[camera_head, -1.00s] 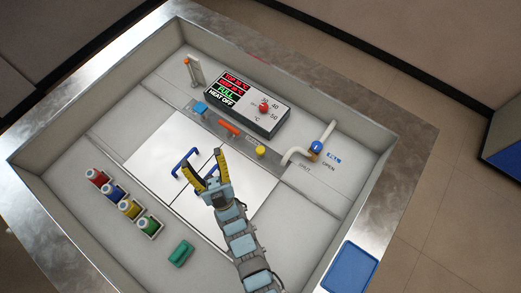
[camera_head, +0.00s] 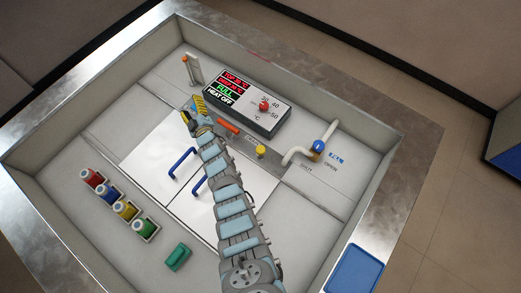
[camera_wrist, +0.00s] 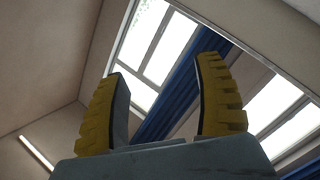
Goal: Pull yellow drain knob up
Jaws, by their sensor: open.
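The yellow drain knob (camera_head: 261,151) is a small round knob on the grey strip behind the white panels, left of the white pipe, in the head view. My gripper (camera_head: 192,110) is well to the left of it, near the left end of that strip, and does not touch it. In the wrist view my gripper's two yellow fingers (camera_wrist: 163,70) stand apart with nothing between them. That view faces windows and ceiling, so the knob does not show there.
A red bar (camera_head: 229,127) lies on the strip between my gripper and the knob. A control box (camera_head: 266,107) stands behind it. The white pipe (camera_head: 296,155) with a blue-topped valve is right of the knob. Blue handles (camera_head: 183,162) rise from the white panels; colored jars (camera_head: 125,210) stand left.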

